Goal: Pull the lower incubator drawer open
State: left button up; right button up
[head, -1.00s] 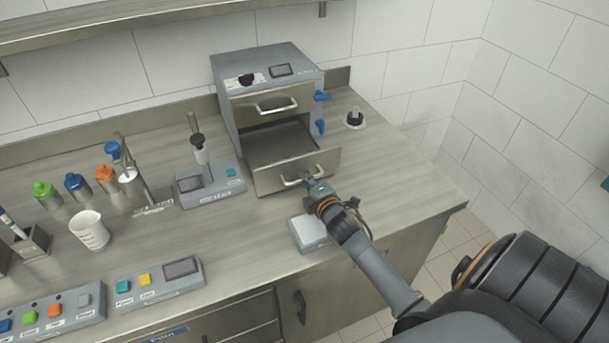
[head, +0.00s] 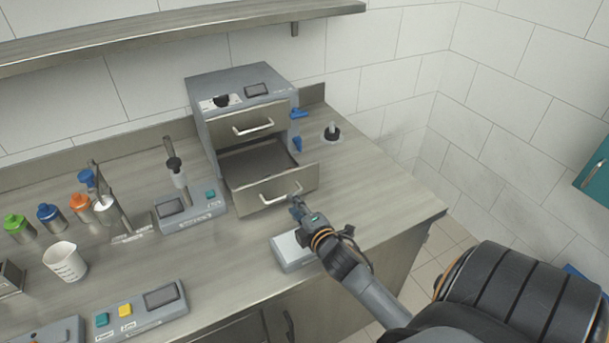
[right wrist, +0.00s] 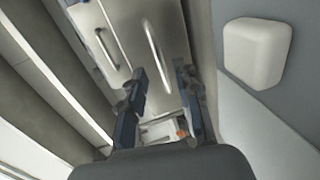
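The grey incubator (head: 203,112) stands on the counter in the head view. Its lower drawer (head: 306,181) is pulled out, with its metal front and bar handle (head: 268,200) facing me and its inside tray (head: 255,160) visible. The upper drawer (head: 225,128) is shut. My right gripper (head: 297,207) is just in front of the lower handle's right end. In the right wrist view its fingers (right wrist: 161,82) are apart, with the end of a bar handle (right wrist: 154,46) showing between the tips; contact cannot be told. My left gripper is out of view.
A white-topped box (head: 291,252) sits on the counter under my right arm. A device with a knob (head: 190,208) stands left of the drawer. A beaker (head: 65,262), bottles and a button panel (head: 145,312) are further left. The counter right of the incubator is mostly clear.

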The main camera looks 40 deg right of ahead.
jog(key=v, duration=0.6)
jog(key=shift+r, duration=0.1)
dwell(0.4)
